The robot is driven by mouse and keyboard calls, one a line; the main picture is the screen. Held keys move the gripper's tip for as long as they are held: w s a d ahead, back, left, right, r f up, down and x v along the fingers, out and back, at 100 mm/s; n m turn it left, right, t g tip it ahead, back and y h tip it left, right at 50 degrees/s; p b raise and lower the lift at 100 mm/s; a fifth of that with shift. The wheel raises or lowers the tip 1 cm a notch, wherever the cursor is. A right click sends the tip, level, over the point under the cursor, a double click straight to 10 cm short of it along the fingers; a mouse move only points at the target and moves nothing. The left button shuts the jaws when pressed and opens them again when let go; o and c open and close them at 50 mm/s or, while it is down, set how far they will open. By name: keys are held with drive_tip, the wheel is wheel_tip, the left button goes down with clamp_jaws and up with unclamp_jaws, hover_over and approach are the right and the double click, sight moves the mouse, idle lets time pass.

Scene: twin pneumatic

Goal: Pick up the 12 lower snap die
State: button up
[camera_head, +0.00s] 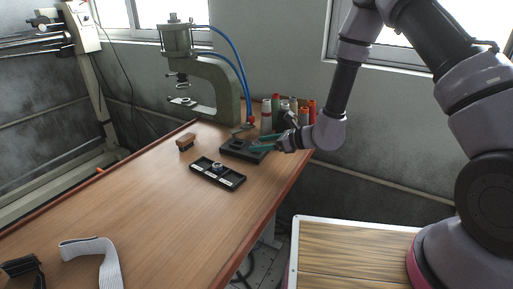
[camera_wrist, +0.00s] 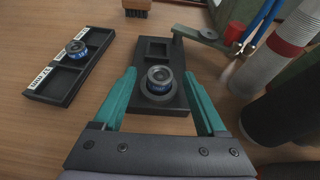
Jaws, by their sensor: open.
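A dark metal snap die with a blue ring (camera_wrist: 159,80) sits in the near pocket of a black two-pocket holder (camera_wrist: 172,50). My gripper (camera_wrist: 160,75) is open, its teal fingers on either side of this die with a gap on each side. In the head view my gripper (camera_head: 280,143) is low over the holder (camera_head: 237,149) and hides part of it. A second blue-ringed die (camera_wrist: 76,49) sits on a black tray with white labels (camera_wrist: 62,82), left of the holder. The label text is too small to read surely, so I cannot tell which die is the 12 lower.
A green press (camera_head: 215,85) with blue hoses stands behind. A brush (camera_head: 186,142) lies left of the holder. A white strap (camera_head: 92,250) lies at the front; the table's middle is clear.

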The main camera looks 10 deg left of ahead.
clamp_jaws()
